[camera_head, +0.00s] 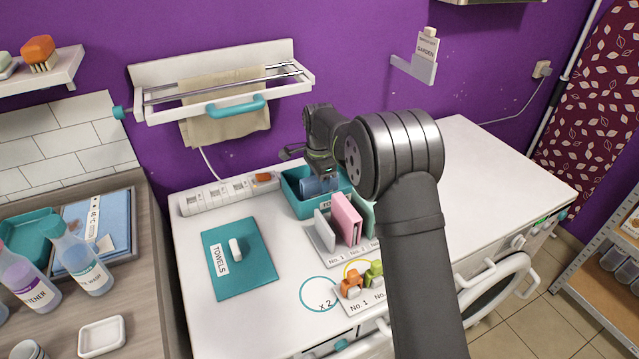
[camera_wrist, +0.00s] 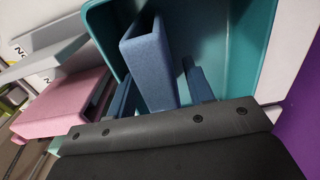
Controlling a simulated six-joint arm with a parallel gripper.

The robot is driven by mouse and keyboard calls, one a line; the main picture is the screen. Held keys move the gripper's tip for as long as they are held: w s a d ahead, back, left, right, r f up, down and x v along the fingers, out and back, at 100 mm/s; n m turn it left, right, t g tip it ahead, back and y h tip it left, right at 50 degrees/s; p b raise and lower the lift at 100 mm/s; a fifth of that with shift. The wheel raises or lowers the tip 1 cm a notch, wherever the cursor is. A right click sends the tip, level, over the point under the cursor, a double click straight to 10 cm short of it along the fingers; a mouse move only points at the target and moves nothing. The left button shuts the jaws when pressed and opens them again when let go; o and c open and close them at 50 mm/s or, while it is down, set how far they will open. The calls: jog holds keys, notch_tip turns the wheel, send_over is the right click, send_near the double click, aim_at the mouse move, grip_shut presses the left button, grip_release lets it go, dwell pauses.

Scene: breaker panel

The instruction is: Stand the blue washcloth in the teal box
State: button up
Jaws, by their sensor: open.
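The blue washcloth (camera_wrist: 147,50) is a folded slab inside the teal box (camera_wrist: 256,50), with its folded edge facing the wrist camera. It appears upright, but its lower edge is hidden. In the head view the washcloth (camera_head: 316,186) shows within the teal box (camera_head: 309,209), below my gripper (camera_head: 319,172). In the wrist view my gripper (camera_wrist: 158,80) is open, with one blue finger on each side of the washcloth and visible gaps. Whether the washcloth touches the box floor is hidden.
A rack with a pink cloth (camera_head: 344,217) and pale and green ones stands just in front of the box. A teal towels board (camera_head: 238,270) lies to the left. A labelled strip (camera_head: 220,194) lies behind it. The white top to the right (camera_head: 490,180) is clear.

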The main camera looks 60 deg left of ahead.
jog(key=shift+r, duration=0.1)
notch_tip(320, 180, up, 12)
jog(key=shift+r, duration=0.1)
dwell(0.4)
notch_tip(320, 180, down, 13)
jog(key=shift+r, duration=2.6)
